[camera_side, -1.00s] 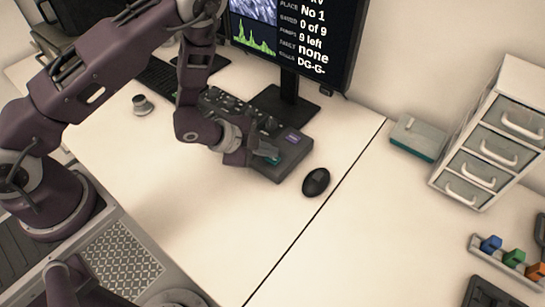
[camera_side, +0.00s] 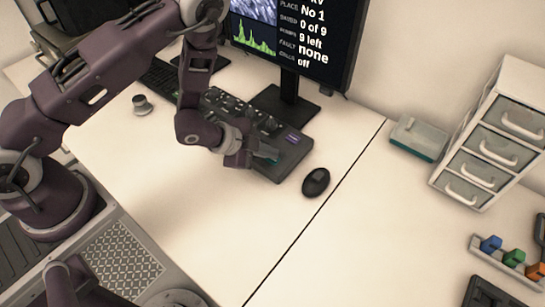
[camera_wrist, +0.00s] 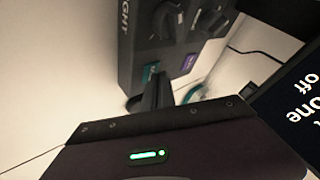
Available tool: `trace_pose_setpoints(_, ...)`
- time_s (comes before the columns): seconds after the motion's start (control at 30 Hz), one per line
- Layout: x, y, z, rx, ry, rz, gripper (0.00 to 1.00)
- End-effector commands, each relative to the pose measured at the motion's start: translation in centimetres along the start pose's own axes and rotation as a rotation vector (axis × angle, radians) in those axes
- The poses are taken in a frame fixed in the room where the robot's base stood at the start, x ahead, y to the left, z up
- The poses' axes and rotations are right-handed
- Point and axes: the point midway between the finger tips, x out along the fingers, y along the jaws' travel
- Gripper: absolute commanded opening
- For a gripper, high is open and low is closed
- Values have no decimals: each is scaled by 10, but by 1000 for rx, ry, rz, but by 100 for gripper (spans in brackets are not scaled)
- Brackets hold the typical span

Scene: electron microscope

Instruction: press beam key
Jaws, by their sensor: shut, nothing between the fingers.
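The dark control panel (camera_side: 289,158) stands on the desk below the monitor. It carries a teal key and a purple key (camera_side: 292,138), with knobs farther along. In the wrist view the teal key (camera_wrist: 150,72) and the purple key (camera_wrist: 188,63) sit side by side near the panel's end. Their lettering is too small to read, so I cannot tell which is the beam key. My gripper (camera_side: 262,156) is shut and empty at the teal key. In the wrist view its fingertips (camera_wrist: 160,82) are close by that key. Contact cannot be made out.
The monitor (camera_side: 300,40) stands behind the panel, its lowest line reading "off". A black mouse (camera_side: 316,182) lies right of the panel. A small grey knob-like object (camera_side: 142,104) stands to the left. Drawers (camera_side: 492,145) and a teal-white box (camera_side: 418,138) are at right. The front desk is clear.

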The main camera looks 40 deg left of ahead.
Motion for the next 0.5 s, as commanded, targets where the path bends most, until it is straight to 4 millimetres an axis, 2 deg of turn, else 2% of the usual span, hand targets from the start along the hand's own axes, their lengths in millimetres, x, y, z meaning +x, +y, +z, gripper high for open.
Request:
trace_pose_setpoints(0.27,-1,-1,-1,0,-1,0,0)
trace_pose_setpoints(0.5,-10,-8,-7,0,0,-2,0)
